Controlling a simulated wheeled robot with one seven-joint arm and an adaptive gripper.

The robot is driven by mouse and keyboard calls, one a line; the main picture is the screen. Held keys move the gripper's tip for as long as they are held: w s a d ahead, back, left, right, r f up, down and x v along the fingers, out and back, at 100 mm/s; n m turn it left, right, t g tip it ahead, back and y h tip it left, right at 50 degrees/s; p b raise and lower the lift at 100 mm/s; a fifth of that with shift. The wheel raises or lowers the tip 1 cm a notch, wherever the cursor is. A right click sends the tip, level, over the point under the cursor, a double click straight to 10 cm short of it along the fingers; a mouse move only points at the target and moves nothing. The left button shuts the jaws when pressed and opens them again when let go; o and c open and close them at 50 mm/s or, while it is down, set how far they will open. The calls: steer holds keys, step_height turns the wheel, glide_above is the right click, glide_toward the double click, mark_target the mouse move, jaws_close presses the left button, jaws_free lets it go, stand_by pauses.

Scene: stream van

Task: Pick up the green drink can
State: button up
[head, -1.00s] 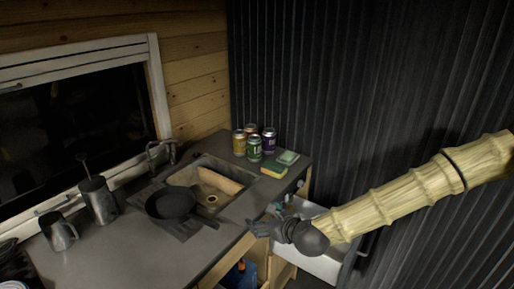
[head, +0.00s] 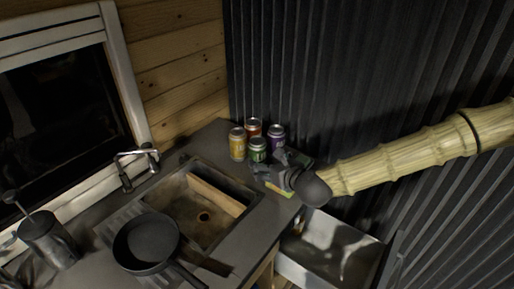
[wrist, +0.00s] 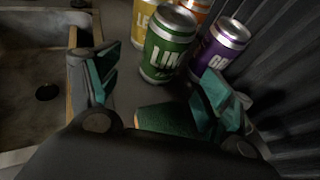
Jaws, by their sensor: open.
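The green drink can (head: 257,151) stands upright on the counter in a cluster of cans, at the front of the group. In the wrist view the green can (wrist: 168,44) is just ahead, between the two fingers and a little beyond them. My gripper (head: 268,168) is open and empty, close in front of the green can; its fingers also show in the wrist view (wrist: 152,92). In the head view the gripper hides part of the can's lower end.
A yellow can (head: 237,144), an orange can (head: 254,127) and a purple can (head: 276,138) stand close around the green one. A sponge (wrist: 165,117) lies under my gripper. The sink (head: 222,228) is to the left, with a black pan (head: 146,243). A corrugated wall (head: 350,80) rises behind.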

mark_target(262, 157)
steer(key=shift+w+a, duration=0.25)
steer(key=shift+a, duration=0.05)
steer(key=shift+a+r+p, duration=0.25)
steer(key=shift+a+p, duration=0.15)
steer(key=shift+p, duration=0.1)
steer(key=w, duration=0.1)
steer(key=w+f, duration=0.2)
steer(key=shift+w+a+f+p, duration=0.1)
steer(key=shift+w+a+p, duration=0.2)
steer(key=shift+p, duration=0.1)
steer(key=shift+w+a+p, duration=0.15)
steer(key=shift+w+p, duration=0.35)
steer(key=shift+p, duration=0.2)
steer(key=shift+p+x, duration=0.3)
steer(key=shift+x, duration=1.15)
steer(key=shift+s, duration=0.25)
steer(key=shift+w+f, duration=0.1)
steer(key=shift+f, duration=0.05)
steer(key=c, duration=1.4)
